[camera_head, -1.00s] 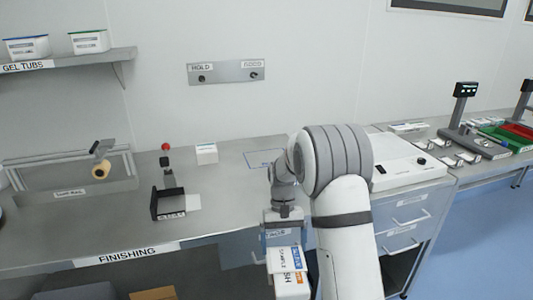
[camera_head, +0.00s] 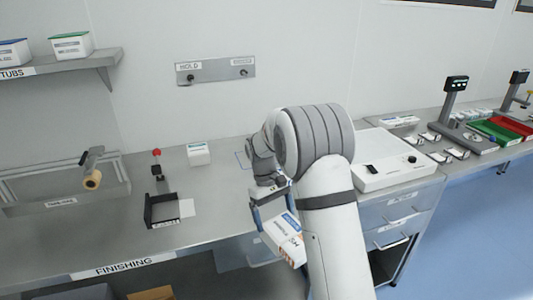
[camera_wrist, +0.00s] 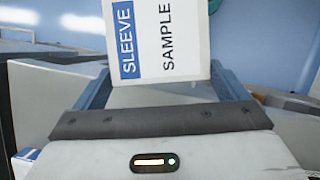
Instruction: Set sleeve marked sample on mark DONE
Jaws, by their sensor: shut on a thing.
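The sleeve marked SAMPLE (camera_head: 284,238) is a white box with a blue SLEEVE band. It is tilted in the head view, in front of the bench's front edge. My gripper (camera_head: 271,209) is shut on it, with a blue finger along each side. In the wrist view the sleeve (camera_wrist: 158,40) shows its SLEEVE and SAMPLE print between the fingers.
The bench (camera_head: 110,243) is labelled FINISHING. A small white box (camera_head: 198,153), a black holder (camera_head: 161,210) and a tape roll fixture (camera_head: 92,178) stand on it. A white machine (camera_head: 392,160) is to the right.

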